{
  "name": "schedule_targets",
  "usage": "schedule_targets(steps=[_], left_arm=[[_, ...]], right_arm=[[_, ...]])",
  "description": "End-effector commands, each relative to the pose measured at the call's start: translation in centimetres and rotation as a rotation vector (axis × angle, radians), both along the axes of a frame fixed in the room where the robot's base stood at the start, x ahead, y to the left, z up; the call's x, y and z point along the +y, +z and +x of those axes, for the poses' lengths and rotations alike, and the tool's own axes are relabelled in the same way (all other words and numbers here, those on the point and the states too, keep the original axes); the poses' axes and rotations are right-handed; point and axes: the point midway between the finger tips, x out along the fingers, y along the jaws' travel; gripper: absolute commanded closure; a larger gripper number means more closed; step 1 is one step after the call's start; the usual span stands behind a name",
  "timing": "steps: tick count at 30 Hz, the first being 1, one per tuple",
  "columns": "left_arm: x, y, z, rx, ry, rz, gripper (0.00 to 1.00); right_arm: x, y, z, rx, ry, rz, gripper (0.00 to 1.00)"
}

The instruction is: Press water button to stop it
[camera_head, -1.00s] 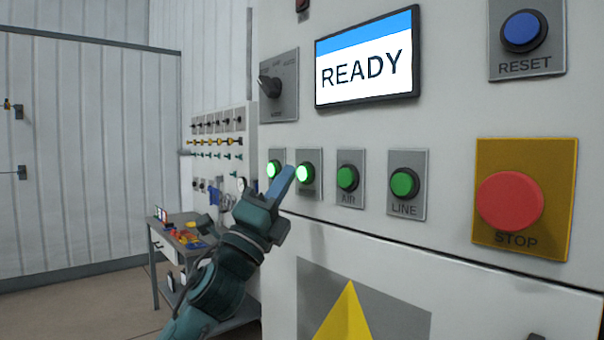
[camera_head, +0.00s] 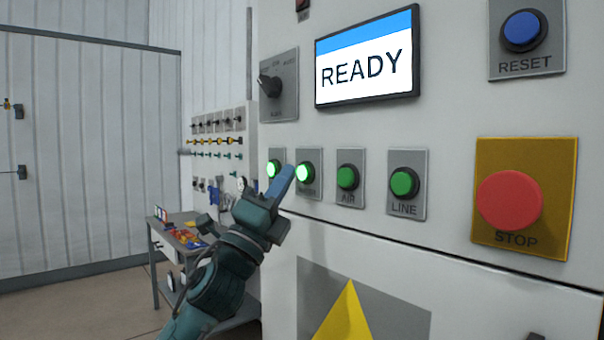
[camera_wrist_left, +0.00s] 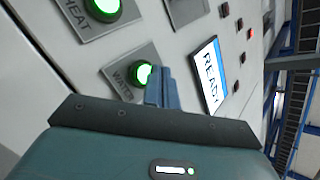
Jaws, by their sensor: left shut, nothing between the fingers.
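The water button (camera_head: 305,173) is a lit green button on a grey plate, second from the left in the panel's lower row. My right gripper is not in view.
A lit green button (camera_head: 273,169), labelled HEAT in the left wrist view, is left of water. Unlit green AIR (camera_head: 347,178) and LINE (camera_head: 404,184) buttons are to the right. A red STOP button (camera_head: 510,201) and blue RESET button (camera_head: 525,31) sit further right. The screen (camera_head: 367,60) reads READY.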

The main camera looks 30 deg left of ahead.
Motion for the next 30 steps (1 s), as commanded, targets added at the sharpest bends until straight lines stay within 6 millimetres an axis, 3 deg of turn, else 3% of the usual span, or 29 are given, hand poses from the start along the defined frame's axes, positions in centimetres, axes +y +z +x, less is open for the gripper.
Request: schedule_targets(steps=[30], left_arm=[[-0.35, 0.01, 0.79, 0.000, -0.001, 0.000, 1.00]], right_arm=[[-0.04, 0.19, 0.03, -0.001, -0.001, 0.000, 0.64]])
